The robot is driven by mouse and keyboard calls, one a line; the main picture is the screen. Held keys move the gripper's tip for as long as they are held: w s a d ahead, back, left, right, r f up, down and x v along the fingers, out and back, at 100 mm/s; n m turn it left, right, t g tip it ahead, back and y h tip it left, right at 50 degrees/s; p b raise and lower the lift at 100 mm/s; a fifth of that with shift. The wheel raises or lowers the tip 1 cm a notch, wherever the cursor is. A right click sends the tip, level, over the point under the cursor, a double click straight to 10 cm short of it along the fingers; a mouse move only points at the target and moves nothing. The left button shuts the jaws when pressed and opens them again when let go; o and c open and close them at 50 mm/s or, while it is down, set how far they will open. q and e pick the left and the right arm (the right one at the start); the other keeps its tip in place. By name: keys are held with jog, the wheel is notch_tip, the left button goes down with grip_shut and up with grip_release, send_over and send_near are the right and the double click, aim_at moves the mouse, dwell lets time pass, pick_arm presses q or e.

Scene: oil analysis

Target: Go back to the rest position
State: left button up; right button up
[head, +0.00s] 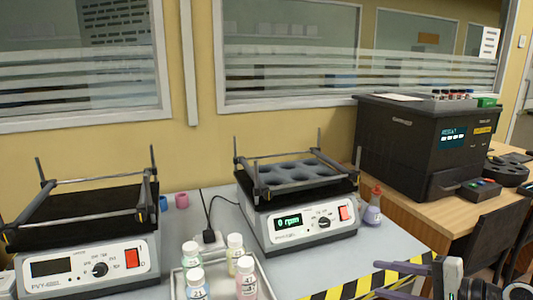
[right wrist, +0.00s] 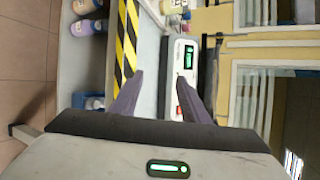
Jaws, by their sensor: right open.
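My right gripper (head: 378,280) is at the bottom right of the head view, by the yellow-and-black striped front edge of the table. Its two purple fingers are apart with nothing between them. The right wrist view shows the same open, empty fingers (right wrist: 160,80), with the table beyond them. My left gripper is not in the head view.
Two shakers, a left one (head: 92,268) with a blank display and a right one (head: 300,228) reading 0 rpm, stand on the grey table. A white rack (head: 178,284) holds several bottles. A flask (head: 372,212) stands right. A black machine (head: 400,150) sits on a wooden desk.

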jog(key=s+a+f+n+g+h+p, duration=0.15)
jog(key=s+f, duration=0.25)
jog(key=f, duration=0.5)
jog(key=s+a+f+n+h, duration=0.2)
jog(key=s+a+f+h, duration=0.15)
jog(key=f, duration=0.45)
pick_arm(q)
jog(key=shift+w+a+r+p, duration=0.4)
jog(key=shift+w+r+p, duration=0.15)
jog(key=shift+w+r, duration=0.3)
pick_arm(e)
jog(key=s+a+f+n+h, duration=0.1)
jog(key=s+a+f+n, duration=0.1)
jog(key=s, duration=0.4)
jog(key=s+a+f+n, duration=0.2)
jog(key=s+n, duration=0.3)
jog(key=s, duration=0.1)
jog(key=s+a+f+n+h, duration=0.1)
jog(key=s+a+f+n, duration=0.1)
jog(key=s, duration=0.5)
jog(key=shift+a+n+h, duration=0.3)
jog(key=shift+a+n, duration=0.05)
jog(key=shift+n, duration=0.3)
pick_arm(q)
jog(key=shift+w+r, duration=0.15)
pick_arm(e)
jog(key=shift+t, duration=0.25)
jog(key=shift+c, duration=0.3)
